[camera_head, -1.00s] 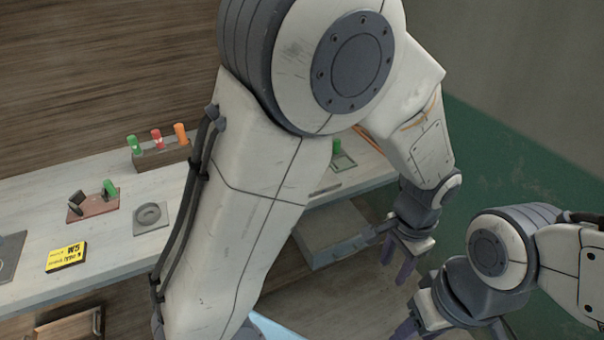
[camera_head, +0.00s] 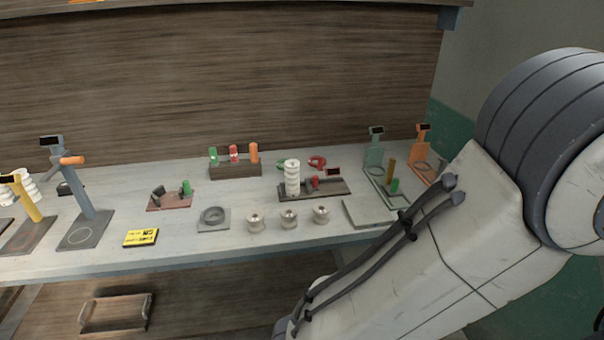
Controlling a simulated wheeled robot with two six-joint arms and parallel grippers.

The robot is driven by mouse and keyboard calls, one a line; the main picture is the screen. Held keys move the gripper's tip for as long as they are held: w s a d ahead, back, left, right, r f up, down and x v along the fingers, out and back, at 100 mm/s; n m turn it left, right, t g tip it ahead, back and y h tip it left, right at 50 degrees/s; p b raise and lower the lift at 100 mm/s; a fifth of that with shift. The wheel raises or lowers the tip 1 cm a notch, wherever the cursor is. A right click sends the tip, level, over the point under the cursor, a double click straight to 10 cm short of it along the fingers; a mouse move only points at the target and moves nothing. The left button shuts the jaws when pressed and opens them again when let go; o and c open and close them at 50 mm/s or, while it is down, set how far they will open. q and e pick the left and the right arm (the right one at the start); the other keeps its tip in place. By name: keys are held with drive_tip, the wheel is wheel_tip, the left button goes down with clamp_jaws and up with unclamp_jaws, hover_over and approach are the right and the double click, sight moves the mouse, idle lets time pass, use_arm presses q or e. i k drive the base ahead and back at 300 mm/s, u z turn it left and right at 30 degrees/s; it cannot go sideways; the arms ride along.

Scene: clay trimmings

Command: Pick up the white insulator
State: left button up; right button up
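A tall white ribbed insulator (camera_head: 292,178) stands upright on the workbench, at a dark tray (camera_head: 340,187). In front of it stand small pale spool-shaped pieces: a left one (camera_head: 256,223), a middle one (camera_head: 289,219) and a right one (camera_head: 320,215). More white ribbed pieces (camera_head: 22,187) show at the far left, partly hidden by a yellow stand. One of my arms fills the right of the view. Neither gripper is in view, and nothing touches the insulator.
The workbench (camera_head: 180,245) holds a yellow label block (camera_head: 140,237), a grey ring plate (camera_head: 214,219), a blue-grey stand (camera_head: 85,205), an orange stand (camera_head: 423,158) and a rack (camera_head: 236,170) of coloured pegs. A wooden back panel (camera_head: 220,80) rises behind. Bare bench lies along the front edge.

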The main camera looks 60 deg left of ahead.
sight(292, 168)
drive_tip(key=u, duration=0.2)
drive_tip(key=i, duration=1.35)
drive_tip(key=u, duration=1.15)
drive_tip(key=i, duration=0.75)
drive_tip(key=u, duration=1.25)
drive_tip(key=i, duration=0.35)
drive_tip(key=u, duration=0.35)
